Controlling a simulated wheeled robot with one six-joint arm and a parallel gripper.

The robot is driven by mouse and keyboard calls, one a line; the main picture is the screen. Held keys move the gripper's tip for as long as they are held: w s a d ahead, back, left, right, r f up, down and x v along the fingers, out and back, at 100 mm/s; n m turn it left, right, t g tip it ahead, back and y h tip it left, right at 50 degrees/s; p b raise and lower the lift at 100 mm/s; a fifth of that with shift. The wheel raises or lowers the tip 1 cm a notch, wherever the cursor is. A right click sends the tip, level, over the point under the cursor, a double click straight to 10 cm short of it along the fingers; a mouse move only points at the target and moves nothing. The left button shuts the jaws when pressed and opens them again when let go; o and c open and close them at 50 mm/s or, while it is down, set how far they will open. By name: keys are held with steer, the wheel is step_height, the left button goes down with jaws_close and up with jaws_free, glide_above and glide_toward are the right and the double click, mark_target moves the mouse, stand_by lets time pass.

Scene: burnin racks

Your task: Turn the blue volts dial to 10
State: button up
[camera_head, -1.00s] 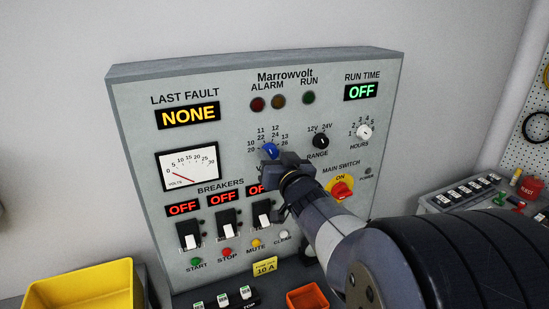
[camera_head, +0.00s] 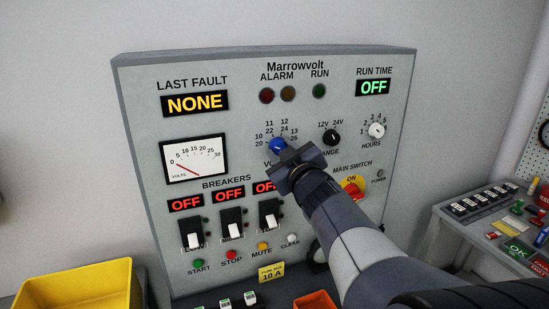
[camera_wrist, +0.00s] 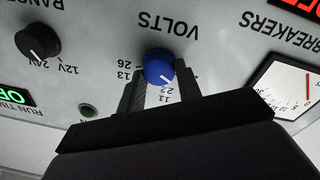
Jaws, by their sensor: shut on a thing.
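The blue volts dial (camera_head: 278,145) is on the upright front of the grey Marrowvolt panel (camera_head: 235,125). My gripper (camera_head: 287,153) is at the dial from the lower right, its fingers shut on it. The wrist view, which is upside down, shows the blue dial (camera_wrist: 159,66) between my two fingers (camera_wrist: 161,90). The dial's white mark points toward the 11/22 label; its exact angle is hard to tell. The 13/26 label shows at the left there, and the fingers hide other labels. The voltmeter (camera_head: 194,159) needle is near the low end.
The black range knob (camera_head: 331,137) and the white hours knob (camera_head: 376,130) are right of the dial. The red main switch (camera_head: 356,190) is close to my arm. Breaker switches (camera_head: 232,229) stand below left. A yellow bin (camera_head: 78,288) is at the lower left.

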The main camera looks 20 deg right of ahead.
steer(key=shift+n, duration=0.5)
steer(key=o, duration=1)
steer(key=shift+s+f+b, duration=0.1)
steer(key=shift+b, duration=0.2)
